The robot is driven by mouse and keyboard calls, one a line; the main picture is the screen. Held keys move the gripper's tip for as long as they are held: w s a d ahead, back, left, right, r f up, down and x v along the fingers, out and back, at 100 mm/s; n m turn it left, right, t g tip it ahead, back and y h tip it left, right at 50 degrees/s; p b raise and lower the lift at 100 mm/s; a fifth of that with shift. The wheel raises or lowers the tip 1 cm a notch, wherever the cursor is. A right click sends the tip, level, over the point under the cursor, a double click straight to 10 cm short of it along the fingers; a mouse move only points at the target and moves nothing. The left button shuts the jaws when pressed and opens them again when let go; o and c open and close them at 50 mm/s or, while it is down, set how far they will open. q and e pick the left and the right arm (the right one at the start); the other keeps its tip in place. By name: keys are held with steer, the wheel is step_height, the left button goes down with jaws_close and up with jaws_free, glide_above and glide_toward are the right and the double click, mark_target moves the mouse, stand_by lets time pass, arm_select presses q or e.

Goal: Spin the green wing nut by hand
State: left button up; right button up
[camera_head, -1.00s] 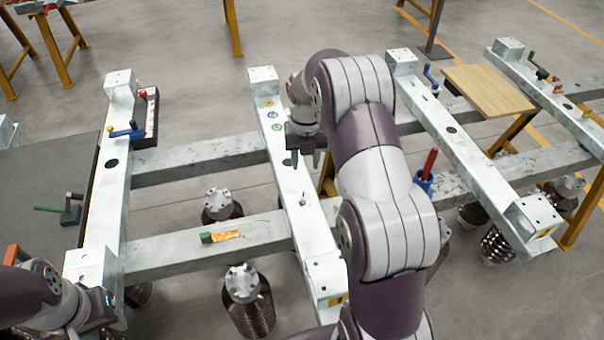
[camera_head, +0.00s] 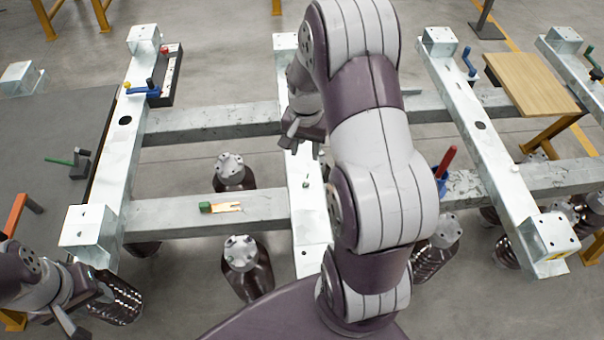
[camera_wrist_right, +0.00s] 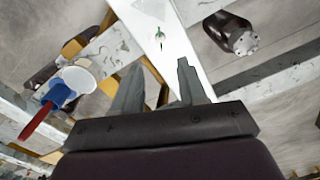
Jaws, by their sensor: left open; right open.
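A small green piece on a thin upright stud, likely the green wing nut (camera_wrist_right: 160,36), stands on the pale metal crossbeam in the right wrist view. In the head view the stud (camera_head: 305,184) is tiny and its wings cannot be made out. My right gripper (camera_head: 303,142) is open and empty above the same beam, on the far side of the stud. In the right wrist view the stud shows beyond the gap between its fingers (camera_wrist_right: 158,72), apart from them. My left gripper (camera_head: 72,318) is open at the lower left, far from the stud.
A green-ended orange-and-white item (camera_head: 222,207) lies on the near long rail. A blue holder with a red handle (camera_head: 446,162) stands right of my right arm; it also shows in the wrist view (camera_wrist_right: 58,95). A wooden board (camera_head: 530,82) is at the right. Dark ribbed cylinders (camera_head: 245,270) stand below.

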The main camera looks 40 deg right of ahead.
mark_target(305, 181)
steer(key=shift+m, duration=0.4)
step_height(305, 181, down, 13)
steer(key=shift+r, duration=0.15)
steer(key=shift+c, duration=0.2)
jaws_close()
